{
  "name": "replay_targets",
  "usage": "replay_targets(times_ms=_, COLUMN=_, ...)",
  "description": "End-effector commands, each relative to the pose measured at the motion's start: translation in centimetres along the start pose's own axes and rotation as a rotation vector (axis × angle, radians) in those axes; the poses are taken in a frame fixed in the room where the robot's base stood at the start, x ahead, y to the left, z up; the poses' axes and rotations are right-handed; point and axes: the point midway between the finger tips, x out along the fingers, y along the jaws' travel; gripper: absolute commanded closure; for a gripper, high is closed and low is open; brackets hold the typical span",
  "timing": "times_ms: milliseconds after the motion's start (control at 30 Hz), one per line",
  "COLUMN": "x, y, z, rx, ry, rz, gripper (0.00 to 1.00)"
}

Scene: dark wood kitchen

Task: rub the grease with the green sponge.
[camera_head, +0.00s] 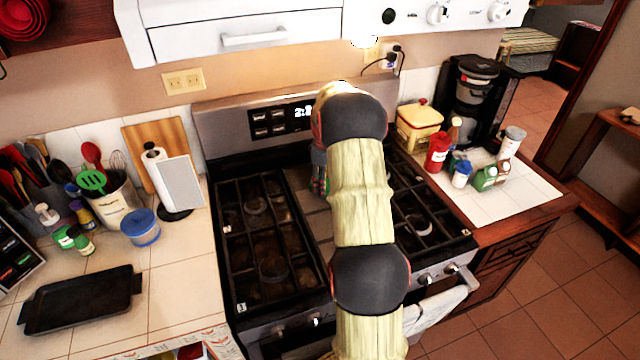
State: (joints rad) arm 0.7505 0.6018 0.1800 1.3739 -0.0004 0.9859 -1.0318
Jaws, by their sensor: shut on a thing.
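My arm reaches up over the stove, and its wrist bends down behind it. My gripper (319,179) is partly seen left of the arm, low over the middle of the stove top. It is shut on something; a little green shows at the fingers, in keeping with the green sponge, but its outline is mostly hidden. The stove top (308,205) has black grates on both sides and a plain middle strip. I cannot make out the grease clearly; brownish patches show under the left grates. Whether the sponge touches the surface cannot be told.
The stove's back panel (232,130) rises behind the gripper. Bottles, a yellow box (418,130) and a coffee maker (473,95) stand right.

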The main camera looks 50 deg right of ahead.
Motion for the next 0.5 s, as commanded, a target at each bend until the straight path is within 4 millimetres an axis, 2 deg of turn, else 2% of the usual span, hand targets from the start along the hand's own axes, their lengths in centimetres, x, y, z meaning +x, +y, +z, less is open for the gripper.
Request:
replay_targets(times_ms=200, x=-0.1, y=1.3, z=1.3, rx=0.001, ry=0.000, rz=0.001, gripper=0.74)
replay_targets(times_ms=500, x=0.0, y=2.0, z=2.0, rx=0.001, ry=0.000, rz=0.000, gripper=0.74)
